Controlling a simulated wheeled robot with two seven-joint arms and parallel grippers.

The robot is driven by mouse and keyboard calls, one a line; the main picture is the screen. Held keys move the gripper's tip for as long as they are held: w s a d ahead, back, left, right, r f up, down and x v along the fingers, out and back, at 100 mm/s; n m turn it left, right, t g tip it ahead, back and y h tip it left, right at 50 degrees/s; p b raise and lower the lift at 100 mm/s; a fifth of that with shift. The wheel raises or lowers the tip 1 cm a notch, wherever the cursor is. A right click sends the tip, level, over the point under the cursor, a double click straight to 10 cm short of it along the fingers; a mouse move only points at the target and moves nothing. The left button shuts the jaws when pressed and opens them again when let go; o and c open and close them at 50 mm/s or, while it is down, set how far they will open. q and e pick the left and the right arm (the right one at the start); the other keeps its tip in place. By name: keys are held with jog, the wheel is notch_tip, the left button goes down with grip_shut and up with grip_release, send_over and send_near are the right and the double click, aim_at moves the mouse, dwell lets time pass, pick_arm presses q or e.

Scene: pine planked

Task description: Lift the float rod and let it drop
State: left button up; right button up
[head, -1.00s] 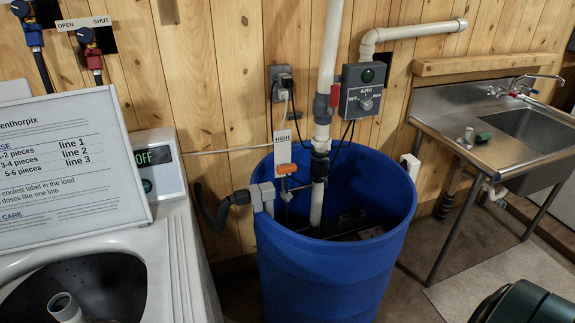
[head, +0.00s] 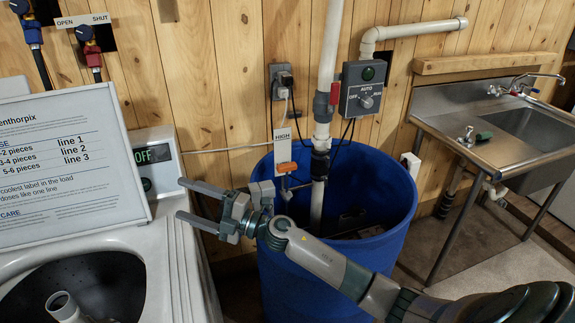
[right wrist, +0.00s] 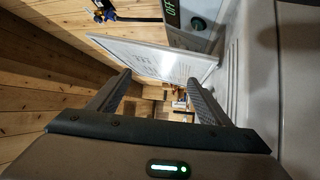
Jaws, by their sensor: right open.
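The orange piece (head: 286,168) on what looks like the float rod sits at the foot of the white HIGH plate (head: 282,140), inside the back left of the blue barrel (head: 335,268). The rod is thin and hard to make out; its lower part is hidden in the barrel. My right gripper (head: 186,201) is open and empty. It points left, in front of and left of the barrel, near the washer edge, apart from the orange piece. The right wrist view shows its two fingers (right wrist: 160,80) spread with nothing between them. My left gripper is not in view.
A white pipe (head: 327,60) rises from the barrel past a grey AUTO switch box (head: 366,90). The washer (head: 184,265) with its sign board (head: 65,160) stands left. A steel sink (head: 535,130) stands right. The floor right of the barrel is mostly clear.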

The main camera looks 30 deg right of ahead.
jog(key=w+d+n+g+h, duration=0.1)
jog(key=d+n+g+h, duration=0.1)
jog(key=d+n+g, duration=0.1)
jog(key=w+d+r+n+g+h, duration=0.1)
jog(key=d+n+g+h, duration=0.1)
jog(key=d+n+g, duration=0.1)
jog(key=w+d+r+n+g+h, duration=0.1)
jog(key=d+n+g+h, duration=0.1)
jog(key=d+n, duration=0.3)
jog(key=shift+w+d+r+n+g, duration=0.15)
jog(key=shift+w+d+n+g, duration=0.2)
jog(key=shift+g, duration=0.55)
jog(key=d+r+m+h, duration=0.1)
jog(key=d+r+h, duration=0.1)
jog(key=d, duration=0.5)
jog(key=s+d+r+m+h, duration=0.1)
jog(key=d+r+h, duration=0.2)
jog(key=d, duration=0.4)
jog(key=d+r+m+g+h, duration=0.1)
jog(key=d+r+h, duration=0.2)
jog(key=d, duration=0.4)
jog(key=shift+s+d+h, duration=0.2)
jog(key=shift+s+h, duration=0.1)
jog(key=shift+s, duration=0.05)
jog(key=shift+f, duration=0.15)
jog(key=p, duration=0.5)
send_near(287, 165)
jog(key=x, duration=0.8)
jog(key=shift+w+f, duration=0.1)
jog(key=shift+f, duration=0.05)
